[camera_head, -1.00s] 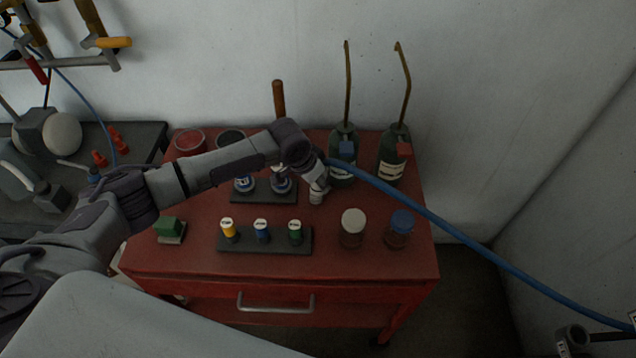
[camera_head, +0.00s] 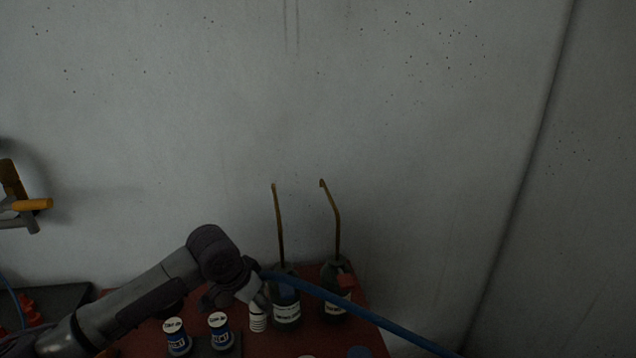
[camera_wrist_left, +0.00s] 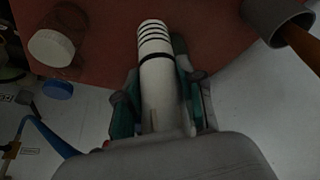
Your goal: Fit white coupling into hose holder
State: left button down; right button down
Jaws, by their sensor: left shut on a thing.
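The white coupling (camera_head: 258,319) has dark rings near its end and points down over the red cart top. My left gripper (camera_head: 261,298) is shut on it. In the left wrist view the coupling (camera_wrist_left: 156,75) lies between the two fingers of my left gripper (camera_wrist_left: 160,108), its ringed end pointing away from the palm. A blue hose (camera_head: 345,305) runs from the gripper to the lower right. I cannot make out the hose holder in the current views. My right gripper is not in view.
Two dark bottles with long bent spouts (camera_head: 287,313) (camera_head: 336,290) stand close right of the gripper. Blue-labelled cans (camera_head: 177,338) stand to its left. The red cart top (camera_head: 350,335) is mostly cut off below. The wrist view shows a white-lidded jar (camera_wrist_left: 50,47) and a blue lid (camera_wrist_left: 57,90).

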pick_arm(q)
jog(key=s+a+r+n+y+b, duration=0.1)
jog(key=s+r+n, duration=0.15)
jog(key=s, duration=0.35)
jog(key=s+a+r+n+y+b, duration=0.1)
jog(key=s+n, duration=0.2)
jog(key=s, duration=0.3)
jog(key=w+f+m+t+h+b, duration=0.1)
jog(key=w+f+m, duration=0.15)
jog(key=w, duration=0.45)
jog(key=w+f+m+h+b, duration=0.1)
jog(key=w+m+h, duration=0.15)
jog(key=w, duration=0.45)
jog(key=shift+m+y, duration=0.35)
jog(key=shift+y, duration=0.1)
jog(key=shift+w+d+f+p, duration=0.15)
jog(key=shift+f+p, duration=0.2)
jog(key=shift+f, duration=1.3)
jog(key=shift+w+f+p, duration=0.1)
jog(key=shift+f+p, duration=0.25)
jog(key=shift+f, duration=1.35)
jog(key=shift+w+d+f+p, duration=0.15)
jog(key=shift+f+p, duration=0.2)
jog(key=shift+f, duration=1.3)
jog(key=c, duration=0.7)
grip_release()
jog(key=shift+f, duration=0.15)
